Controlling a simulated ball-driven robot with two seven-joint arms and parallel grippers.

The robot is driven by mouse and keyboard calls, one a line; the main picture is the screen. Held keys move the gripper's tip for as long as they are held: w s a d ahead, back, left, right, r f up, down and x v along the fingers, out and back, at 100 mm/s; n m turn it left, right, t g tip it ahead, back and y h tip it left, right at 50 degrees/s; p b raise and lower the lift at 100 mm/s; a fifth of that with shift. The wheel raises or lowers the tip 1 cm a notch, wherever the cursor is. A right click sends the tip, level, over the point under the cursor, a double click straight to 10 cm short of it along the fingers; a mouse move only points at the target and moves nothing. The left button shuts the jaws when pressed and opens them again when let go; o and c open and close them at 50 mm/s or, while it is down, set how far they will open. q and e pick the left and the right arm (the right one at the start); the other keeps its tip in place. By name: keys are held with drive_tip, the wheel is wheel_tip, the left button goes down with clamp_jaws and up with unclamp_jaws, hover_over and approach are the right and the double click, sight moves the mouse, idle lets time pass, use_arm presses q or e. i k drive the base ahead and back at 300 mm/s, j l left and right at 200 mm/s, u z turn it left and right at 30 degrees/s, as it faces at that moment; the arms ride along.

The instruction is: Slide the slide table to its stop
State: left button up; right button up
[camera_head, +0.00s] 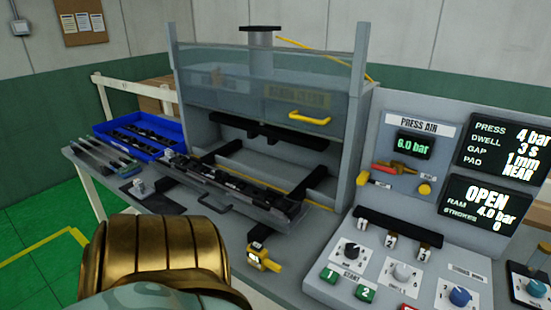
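The slide table (272,215) is a grey plate pulled out toward me in front of the press (340,150). A dark trim strip (240,184) with several small clips lies along it. A dark loop handle (215,205) sits on its front edge. The rear of the slide table runs back under the raised clear guard (230,85), which has a yellow handle (310,119). A gold and teal part of my own arm fills the lower left. Neither of my grippers shows, so nothing is seen touching the handle.
A blue bin (174,147) of dark strips and several loose strips (98,155) lie on the left. A yellow device (265,262) sits at the bench's front edge. The control panel (395,262) stands on the right; its screen (485,207) reads OPEN.

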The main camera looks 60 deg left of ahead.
sight(260, 211)
drive_tip(key=u, duration=2.6)
